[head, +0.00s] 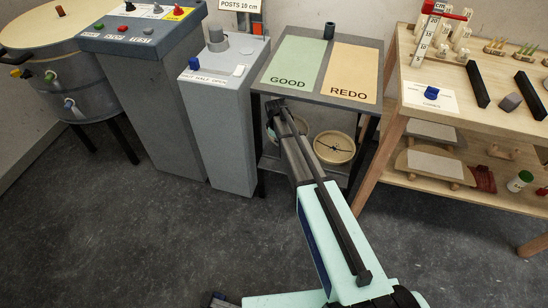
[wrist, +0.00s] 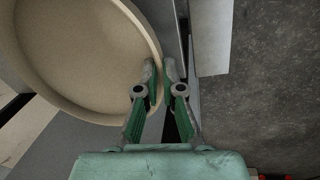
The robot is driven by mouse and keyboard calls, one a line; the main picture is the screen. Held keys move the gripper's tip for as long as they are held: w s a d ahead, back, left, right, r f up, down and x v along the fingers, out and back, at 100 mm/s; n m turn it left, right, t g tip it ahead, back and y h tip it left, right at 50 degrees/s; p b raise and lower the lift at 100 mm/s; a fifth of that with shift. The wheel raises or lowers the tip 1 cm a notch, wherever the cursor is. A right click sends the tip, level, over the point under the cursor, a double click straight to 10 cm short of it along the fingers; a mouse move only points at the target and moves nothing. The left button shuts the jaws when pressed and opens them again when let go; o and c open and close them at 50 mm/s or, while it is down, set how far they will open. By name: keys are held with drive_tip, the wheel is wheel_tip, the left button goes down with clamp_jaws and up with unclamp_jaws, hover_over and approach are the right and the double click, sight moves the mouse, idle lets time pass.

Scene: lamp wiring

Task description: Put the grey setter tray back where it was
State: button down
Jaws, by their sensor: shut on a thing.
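My gripper (wrist: 161,80) is shut on the rim of a round, shallow beige dish (wrist: 85,45) in the wrist view. One finger is inside the rim and one outside. In the head view my arm reaches to the low shelf under the GOOD/REDO table, and its end hides the fingertips. I cannot make out a thing that is surely the grey setter tray. Pale grey slabs (head: 436,164) lie on the wooden rack's lower shelves at the right.
Another beige dish (head: 334,147) with a dark crack-like mark stands on the low shelf, right of my arm. The GOOD/REDO table top (head: 322,93) is above, its legs close by. A grey pedestal (head: 228,130) stands left. The floor (head: 130,240) in front is clear.

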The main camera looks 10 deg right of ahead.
drive_tip(key=shift+w+d+r, duration=0.15)
drive_tip(key=shift+w, duration=0.4)
drive_tip(key=shift+w+d+r, duration=0.15)
drive_tip(key=shift+w, duration=0.35)
drive_tip(key=shift+d+f+b, duration=0.1)
drive_tip(key=shift+f+b, duration=0.5)
drive_tip(key=shift+f, duration=0.1)
drive_tip(key=shift+s+f+b, duration=0.15)
drive_tip(key=shift+f+b, duration=1.25)
drive_tip(key=shift+f, duration=1.2)
drive_tip(key=shift+f, duration=0.65)
drive_tip(key=c, duration=1.2)
unclamp_jaws()
drive_tip(key=shift+c, duration=0.2)
drive_tip(key=shift+s+a+r, duration=0.15)
drive_tip(key=shift+s+r, duration=0.05)
drive_tip(key=shift+r, duration=1.05)
drive_tip(key=shift+s+a+r, duration=0.15)
drive_tip(key=shift+r, duration=1.1)
drive_tip(key=shift+s+a+r, duration=0.15)
drive_tip(key=shift+s+r, duration=0.05)
drive_tip(key=shift+r, duration=1.05)
